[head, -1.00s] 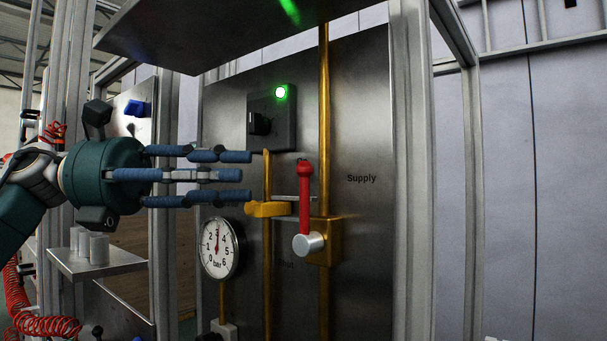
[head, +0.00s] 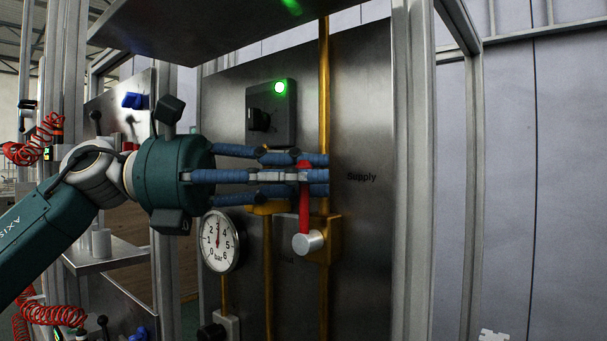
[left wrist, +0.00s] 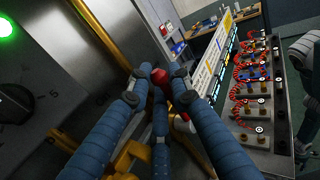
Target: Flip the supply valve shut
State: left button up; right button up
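The supply valve (head: 329,240) is a brass body on a vertical yellow pipe. Its red lever (head: 304,213) points up from a silver pivot cap in the head view. My left gripper (head: 318,174) comes in from the left with its blue fingers level. The fingers reach past the upper lever and overlap it. In the left wrist view the lever's red knob (left wrist: 159,77) sits between the fingertips (left wrist: 160,85). The fingers are close around it, but firm contact on both sides is not clear. The word "Supply" is on the panel right of the valve. My right gripper is not seen.
A black switch box (head: 271,112) with a lit green lamp is above the fingers. A pressure gauge (head: 219,241) hangs below them, and a second yellow pipe (head: 267,285) runs left of the valve. A grey frame post (head: 411,200) stands on the right.

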pick_arm(q)
grip_shut()
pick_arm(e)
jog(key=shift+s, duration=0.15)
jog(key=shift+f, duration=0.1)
pick_arm(q)
jog(key=shift+a+f+b, duration=0.15)
jog(key=shift+f+b, duration=0.05)
jog(key=shift+b, duration=0.4)
jog(key=shift+w+a+f+n+t+h+b, duration=0.2)
jog(key=shift+w+a+n+t+h+b, duration=0.3)
jog(key=shift+n+h+b, duration=0.85)
jog(key=shift+w+a+f+n+t+h+b, duration=0.25)
jog(key=shift+a+n+h+b, duration=0.35)
jog(key=shift+b, duration=1.45)
jog(key=shift+w+a+f+n+t+h+b, duration=0.15)
jog(key=shift+w+a+n+t+h+b, duration=0.55)
jog(key=shift+b, duration=1)
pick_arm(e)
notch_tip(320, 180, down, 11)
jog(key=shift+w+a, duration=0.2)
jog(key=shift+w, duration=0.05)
pick_arm(q)
jog(key=shift+s+d+g, duration=0.1)
jog(key=shift+s+g, duration=0.15)
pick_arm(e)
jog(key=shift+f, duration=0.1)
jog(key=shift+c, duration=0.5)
